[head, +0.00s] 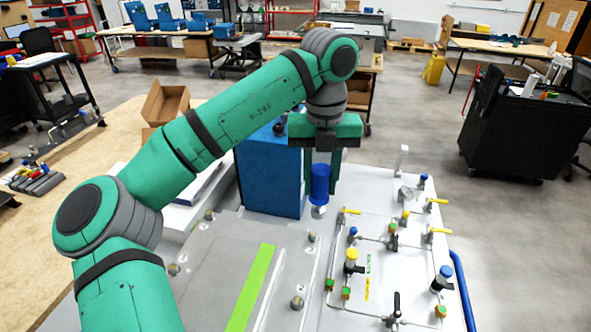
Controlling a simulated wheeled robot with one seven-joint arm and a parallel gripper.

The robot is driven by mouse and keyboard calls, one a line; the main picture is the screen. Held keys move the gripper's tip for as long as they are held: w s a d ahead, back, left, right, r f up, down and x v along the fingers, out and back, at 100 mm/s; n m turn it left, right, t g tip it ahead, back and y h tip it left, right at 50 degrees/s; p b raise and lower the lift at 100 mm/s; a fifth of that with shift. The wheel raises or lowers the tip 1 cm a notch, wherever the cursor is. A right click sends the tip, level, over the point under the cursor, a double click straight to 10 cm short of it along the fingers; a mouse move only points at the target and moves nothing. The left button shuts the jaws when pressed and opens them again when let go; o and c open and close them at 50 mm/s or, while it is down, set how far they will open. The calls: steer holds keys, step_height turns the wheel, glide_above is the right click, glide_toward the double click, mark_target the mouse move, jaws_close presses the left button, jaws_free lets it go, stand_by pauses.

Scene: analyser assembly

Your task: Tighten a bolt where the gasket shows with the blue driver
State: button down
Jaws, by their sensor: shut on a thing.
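My gripper (321,172) points down and is shut on the blue driver (319,183). The driver is upright, with a silver lower end over the panel near the back right of the grey cover plate (226,245). Bolts with numbered labels sit around the plate: one at the back right (312,237), one at the front right (297,302), one at the back left (209,215) and one at the left (174,268). The driver is apart from the back right bolt.
A bright green strip (250,290) lies on the plate. A panel of tubes and valves (385,240) stands to the right, with several raised knobs. A blue box (268,180) stands behind the plate. My arm hides part of the left side.

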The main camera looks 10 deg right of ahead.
mark_target(317, 207)
steer(key=shift+w+a+f, duration=0.1)
steer(key=shift+w+f, duration=0.05)
steer(key=shift+w, duration=0.3)
steer(key=shift+f, duration=0.2)
steer(key=shift+s+f, duration=0.2)
steer(key=shift+s+a+f, duration=0.1)
steer(key=shift+s+f, duration=0.05)
steer(key=shift+f, duration=0.35)
steer(key=shift+s+a+f, duration=0.1)
steer(key=shift+s+f, duration=0.05)
steer(key=shift+f, duration=0.35)
step_height(317, 207, down, 2)
steer(key=shift+w+d, duration=0.1)
steer(key=shift+f, duration=0.25)
steer(key=shift+w, duration=0.2)
steer(key=shift+s+d+f, duration=0.1)
steer(key=shift+s+f, duration=0.05)
steer(key=shift+f, duration=0.05)
